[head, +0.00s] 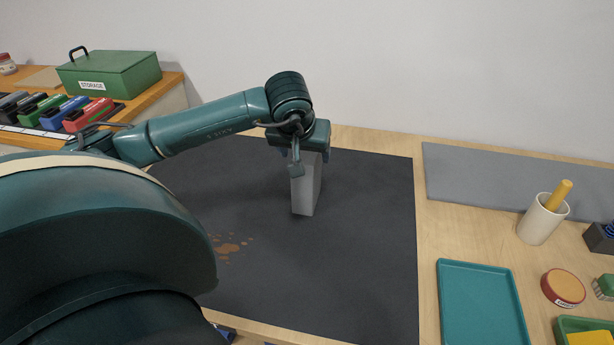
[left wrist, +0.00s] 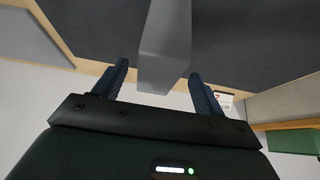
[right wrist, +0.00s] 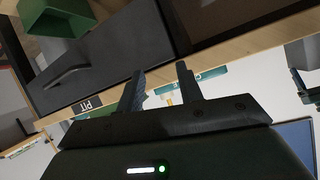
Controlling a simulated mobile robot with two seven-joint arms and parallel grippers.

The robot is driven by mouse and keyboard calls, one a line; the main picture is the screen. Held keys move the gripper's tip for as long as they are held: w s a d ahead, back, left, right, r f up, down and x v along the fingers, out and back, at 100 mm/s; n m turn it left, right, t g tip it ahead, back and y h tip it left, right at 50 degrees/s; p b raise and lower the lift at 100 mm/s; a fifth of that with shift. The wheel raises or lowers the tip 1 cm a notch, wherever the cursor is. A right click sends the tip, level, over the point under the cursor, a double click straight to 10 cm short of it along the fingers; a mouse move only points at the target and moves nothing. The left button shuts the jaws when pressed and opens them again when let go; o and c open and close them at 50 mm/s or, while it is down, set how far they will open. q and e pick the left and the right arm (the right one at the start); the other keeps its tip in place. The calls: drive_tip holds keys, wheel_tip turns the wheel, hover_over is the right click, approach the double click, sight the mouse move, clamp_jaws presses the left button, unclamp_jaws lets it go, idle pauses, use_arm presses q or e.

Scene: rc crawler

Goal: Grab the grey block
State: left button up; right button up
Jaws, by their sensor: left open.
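The grey block (head: 306,190) stands upright on the dark mat (head: 370,230) in the head view. My left gripper (head: 300,158) is over its top end, coming in from the left and partly hiding it. In the left wrist view the grey block (left wrist: 165,45) lies between the two fingers of my left gripper (left wrist: 158,75), with a gap on each side. The fingers are open. My right gripper (right wrist: 160,75) shows only in the right wrist view; its fingers are apart with nothing held between them.
A teal tray (head: 482,300), a white cup (head: 541,222) with a yellow stick and a round red-rimmed tin (head: 563,287) are at the right. A grey pad (head: 510,180) lies at the back right. A green storage box (head: 110,75) stands far left. Brown spots mark the mat.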

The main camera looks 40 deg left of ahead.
use_arm(q)
drive_tip(key=x, duration=0.3)
drive_tip(key=shift+w+f, duration=0.2)
drive_tip(key=shift+w, duration=0.05)
drive_tip(key=shift+r, duration=0.15)
clamp_jaws()
idle(0.4)
